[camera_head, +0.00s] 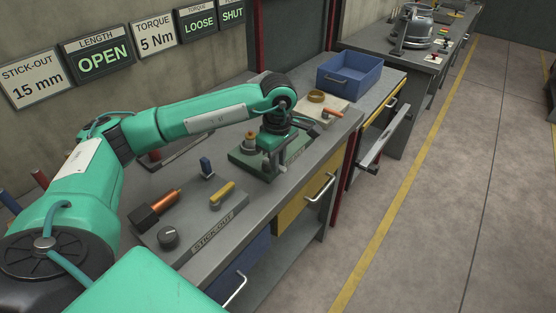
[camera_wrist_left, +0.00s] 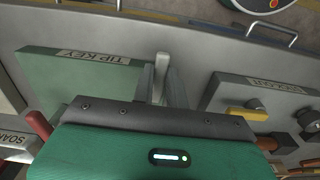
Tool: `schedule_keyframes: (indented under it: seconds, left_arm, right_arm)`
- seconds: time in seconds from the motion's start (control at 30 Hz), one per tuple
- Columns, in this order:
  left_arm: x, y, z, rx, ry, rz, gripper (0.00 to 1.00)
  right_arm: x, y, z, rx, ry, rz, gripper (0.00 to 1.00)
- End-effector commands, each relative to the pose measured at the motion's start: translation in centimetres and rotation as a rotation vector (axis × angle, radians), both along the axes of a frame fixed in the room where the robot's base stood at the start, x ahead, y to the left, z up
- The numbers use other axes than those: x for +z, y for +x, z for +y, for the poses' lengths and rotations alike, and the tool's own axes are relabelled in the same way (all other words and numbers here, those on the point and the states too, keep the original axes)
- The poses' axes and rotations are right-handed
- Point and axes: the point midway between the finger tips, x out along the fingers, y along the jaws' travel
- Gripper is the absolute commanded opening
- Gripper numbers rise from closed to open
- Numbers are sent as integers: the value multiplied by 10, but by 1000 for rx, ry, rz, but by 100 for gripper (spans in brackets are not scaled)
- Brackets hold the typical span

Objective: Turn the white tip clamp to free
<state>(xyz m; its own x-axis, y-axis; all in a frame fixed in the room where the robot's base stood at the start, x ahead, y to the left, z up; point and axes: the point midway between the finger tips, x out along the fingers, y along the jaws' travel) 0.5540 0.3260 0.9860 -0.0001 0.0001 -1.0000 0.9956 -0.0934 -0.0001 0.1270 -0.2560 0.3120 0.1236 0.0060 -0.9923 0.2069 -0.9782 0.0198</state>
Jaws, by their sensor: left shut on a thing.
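My left gripper (camera_head: 272,152) reaches down over the green TIP KEY plate (camera_head: 243,159) on the bench. In the left wrist view, its two grey fingers (camera_wrist_left: 161,88) are shut on a pale upright piece, which looks like the white tip clamp (camera_wrist_left: 161,62). The TIP KEY plate (camera_wrist_left: 70,85) lies left of the fingers there. A small brass and grey fitting (camera_head: 250,142) stands on the plate beside the gripper in the head view. The gripper hides most of the clamp, so its turned position cannot be read. My right gripper is out of view.
The grey STICK-OUT board (camera_head: 200,232) carries a yellow bar (camera_head: 223,195), an orange-and-black tool (camera_head: 158,206) and a black knob (camera_head: 168,237). A blue bin (camera_head: 349,77) stands farther along. Wall signs read OPEN (camera_head: 103,59), LOOSE (camera_head: 200,21) and SHUT (camera_head: 232,14).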

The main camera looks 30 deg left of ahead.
Motion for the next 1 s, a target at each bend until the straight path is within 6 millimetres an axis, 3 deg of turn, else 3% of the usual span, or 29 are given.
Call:
schedule_keyframes:
  seconds: [0.07,0.1,0.2,0.57,0.77,1.0]
  left_arm:
    - [0,0,0,-2,-1,1,0]
    - [0,0,0,-2,-1,1,22]
    - [0,0,0,-2,-1,1,36]
    - [6,0,-1,0,-1,-1,36]
    - [41,1,-1,-2,-2,-6,36]
    - [98,1,-1,-1,-1,-4,36]
  right_arm:
    - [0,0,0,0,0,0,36]
    - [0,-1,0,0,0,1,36]
    - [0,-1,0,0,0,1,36]
    - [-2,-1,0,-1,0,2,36]
    - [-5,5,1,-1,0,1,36]
    - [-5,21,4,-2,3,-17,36]
